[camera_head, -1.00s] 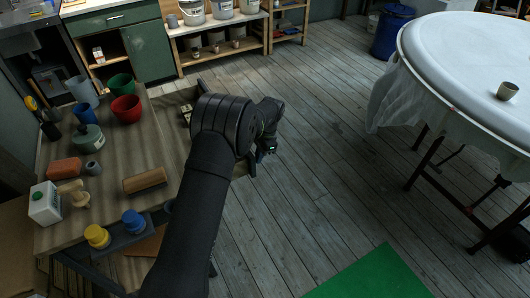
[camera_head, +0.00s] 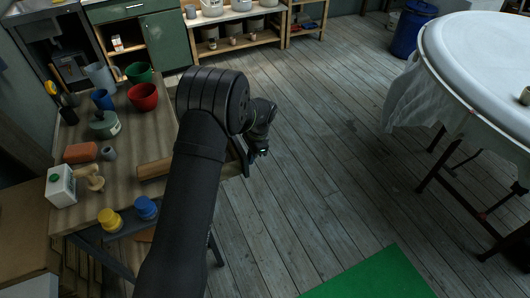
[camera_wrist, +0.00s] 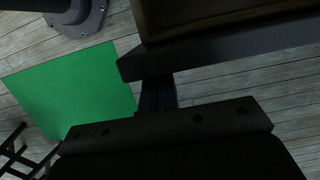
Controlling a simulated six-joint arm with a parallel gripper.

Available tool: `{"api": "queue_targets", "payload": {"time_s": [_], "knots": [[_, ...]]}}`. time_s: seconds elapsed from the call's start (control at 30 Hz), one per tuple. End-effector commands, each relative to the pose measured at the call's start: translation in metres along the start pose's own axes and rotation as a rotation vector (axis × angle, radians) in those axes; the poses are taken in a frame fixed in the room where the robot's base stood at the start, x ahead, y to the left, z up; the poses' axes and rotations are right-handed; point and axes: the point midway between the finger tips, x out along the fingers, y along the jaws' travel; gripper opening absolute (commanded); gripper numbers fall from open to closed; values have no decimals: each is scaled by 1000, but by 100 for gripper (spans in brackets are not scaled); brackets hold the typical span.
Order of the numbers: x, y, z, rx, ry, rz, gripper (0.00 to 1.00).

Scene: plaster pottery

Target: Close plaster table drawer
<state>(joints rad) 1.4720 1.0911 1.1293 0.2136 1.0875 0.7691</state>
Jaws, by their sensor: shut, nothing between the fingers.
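The wooden work table (camera_head: 122,178) stands at the left in the head view. Its drawer is mostly hidden behind my arm there, and how far out it stands cannot be told. My gripper (camera_head: 259,150) points down beside the table's right side, near a dark frame edge (camera_head: 240,160). In the wrist view, a dark bar (camera_wrist: 230,48) with brown wood (camera_wrist: 190,14) above it appears to be the drawer or table edge. My gripper's dark fingers (camera_wrist: 157,97) are shut and empty just below that bar. Contact cannot be told.
A green mat (camera_head: 375,275) lies on the floor. A round covered table (camera_head: 480,60) stands at the right. The floor between is clear.

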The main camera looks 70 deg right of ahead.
Motion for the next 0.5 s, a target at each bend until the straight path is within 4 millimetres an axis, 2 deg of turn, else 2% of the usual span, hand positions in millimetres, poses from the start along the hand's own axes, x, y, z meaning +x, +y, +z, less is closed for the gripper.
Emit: {"api": "queue_targets", "payload": {"time_s": [0.03,0.2,0.5], "knots": [[3,0,16,-5,-2,3,0],[14,0,60,-4,-2,2,0],[30,0,120,-3,-1,2,0]]}}
